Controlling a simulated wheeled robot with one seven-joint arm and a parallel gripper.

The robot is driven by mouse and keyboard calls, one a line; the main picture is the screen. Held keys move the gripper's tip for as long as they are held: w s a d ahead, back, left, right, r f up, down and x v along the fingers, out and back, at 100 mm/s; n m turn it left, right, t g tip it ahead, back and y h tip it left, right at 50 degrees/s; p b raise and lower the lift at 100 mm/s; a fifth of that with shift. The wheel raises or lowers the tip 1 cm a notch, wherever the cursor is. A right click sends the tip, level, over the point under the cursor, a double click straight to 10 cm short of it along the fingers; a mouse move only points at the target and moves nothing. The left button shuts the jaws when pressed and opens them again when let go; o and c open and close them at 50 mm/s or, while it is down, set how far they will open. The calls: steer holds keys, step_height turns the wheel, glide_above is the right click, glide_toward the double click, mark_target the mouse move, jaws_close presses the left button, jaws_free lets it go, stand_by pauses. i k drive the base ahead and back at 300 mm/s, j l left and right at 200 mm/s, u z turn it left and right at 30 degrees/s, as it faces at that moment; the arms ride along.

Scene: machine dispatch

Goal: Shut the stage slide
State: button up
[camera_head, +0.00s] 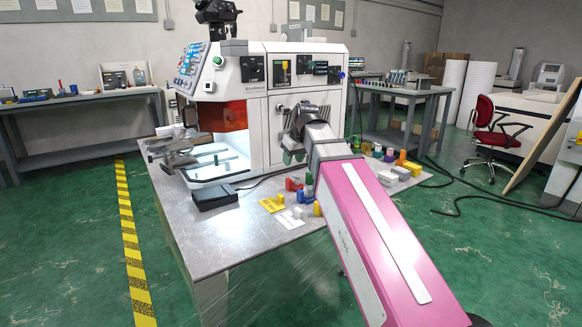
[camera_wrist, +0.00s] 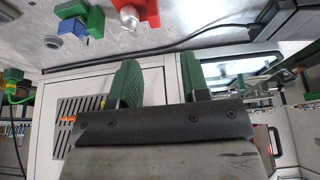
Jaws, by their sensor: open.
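The white machine (camera_head: 260,100) stands on the grey table, with a lit open bay at its left front. A grey metal stage slide (camera_head: 180,158) sticks out of the bay to the left, over the table. Its metal parts appear to show at the right of the wrist view (camera_wrist: 264,86). My gripper (camera_head: 292,152) is in front of the machine's right front panel, to the right of the bay and apart from the slide. In the wrist view its two green fingers (camera_wrist: 160,82) are spread with nothing between them. My forearm hides part of the machine's lower right front.
A black box (camera_head: 209,196) with a cable lies on the table before the bay. A yellow card (camera_head: 272,204), a white card (camera_head: 290,219) and several small coloured blocks lie beside my arm. An orange-red window (camera_head: 222,116) covers the bay's upper part.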

mark_target(187, 160)
steer(key=u, duration=1.35)
steer(key=i+l+z, duration=0.1)
steer(key=i, duration=0.2)
steer(key=i+l, duration=0.15)
steer(key=i, duration=0.15)
steer(key=z, duration=0.05)
